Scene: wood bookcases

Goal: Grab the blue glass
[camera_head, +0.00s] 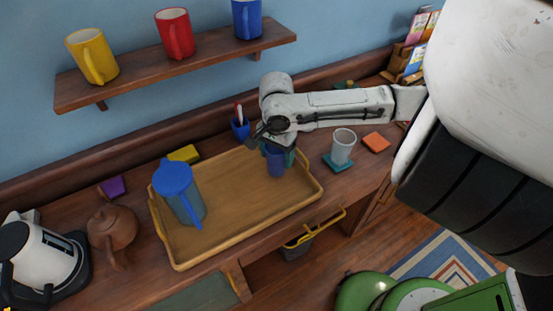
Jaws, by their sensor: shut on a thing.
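The blue glass (276,162) stands upright at the right back part of the wooden tray (245,224). My gripper (276,148) reaches down onto it from above and is shut on its upper part. The gripper's fingers and wrist hide the rim of the glass. The glass appears to be at tray level; I cannot tell whether its base touches the tray.
A pitcher with a blue lid (186,205) stands at the tray's left. A blue pen cup (241,129) stands behind the tray. A teapot (112,228) and kettle (36,258) are left.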

